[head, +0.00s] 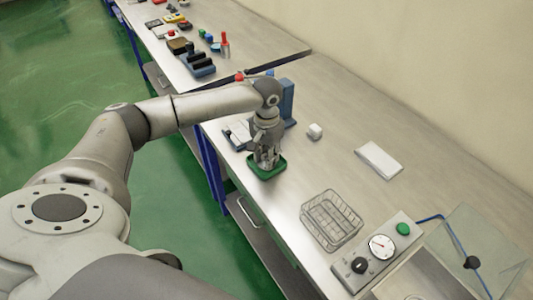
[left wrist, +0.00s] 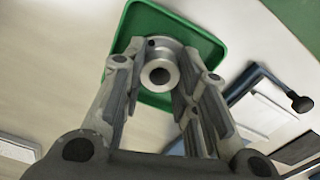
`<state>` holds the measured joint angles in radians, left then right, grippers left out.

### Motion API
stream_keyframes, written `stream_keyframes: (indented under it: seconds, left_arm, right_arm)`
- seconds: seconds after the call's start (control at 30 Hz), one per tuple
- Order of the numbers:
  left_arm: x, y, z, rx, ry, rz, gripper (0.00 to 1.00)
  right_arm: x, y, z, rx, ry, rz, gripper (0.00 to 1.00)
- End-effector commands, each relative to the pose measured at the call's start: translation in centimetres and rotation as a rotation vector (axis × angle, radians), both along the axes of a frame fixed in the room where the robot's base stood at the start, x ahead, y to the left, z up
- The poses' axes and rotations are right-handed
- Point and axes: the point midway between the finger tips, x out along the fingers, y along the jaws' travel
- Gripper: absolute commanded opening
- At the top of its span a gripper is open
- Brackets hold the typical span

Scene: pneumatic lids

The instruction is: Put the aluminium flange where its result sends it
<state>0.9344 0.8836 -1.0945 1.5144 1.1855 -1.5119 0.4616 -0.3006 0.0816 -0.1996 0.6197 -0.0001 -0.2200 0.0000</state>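The aluminium flange (left wrist: 160,73) is a silvery ring with a raised hub and a dark central bore. In the left wrist view it shows against the green tray (left wrist: 205,45), between my left gripper's fingers (left wrist: 158,62). The fingers stand close to its two sides; whether they press on it I cannot tell. In the head view my left gripper (head: 266,160) points down over the green tray (head: 279,172) near the bench's front edge and hides the flange. Whether the flange rests on the tray floor is unclear. My right gripper is not in view.
A wire basket (head: 331,219) stands to the right, beside a panel with a dial gauge (head: 382,246) and green button (head: 403,229). A blue upright block (head: 287,101) stands just behind my left gripper.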

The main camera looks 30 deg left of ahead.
Motion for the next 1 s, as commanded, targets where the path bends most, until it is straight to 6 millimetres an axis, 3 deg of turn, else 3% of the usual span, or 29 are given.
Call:
stream_keyframes:
  seconds: [0.07, 0.47, 1.0]
  left_arm:
    - [0.0, 0.0, 0.0, 0.0, 0.0, 0.0, 0.37]
    - [0.1, 0.0, 0.5, 0.0, -0.003, 0.0, 0.37]
    - [0.1, -0.1, 10.6, -0.001, -0.004, -0.001, 0.37]
  right_arm:
    - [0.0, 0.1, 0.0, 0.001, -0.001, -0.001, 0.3]
    - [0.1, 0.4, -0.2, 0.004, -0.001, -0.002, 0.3]
    - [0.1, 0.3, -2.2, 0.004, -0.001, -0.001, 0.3]
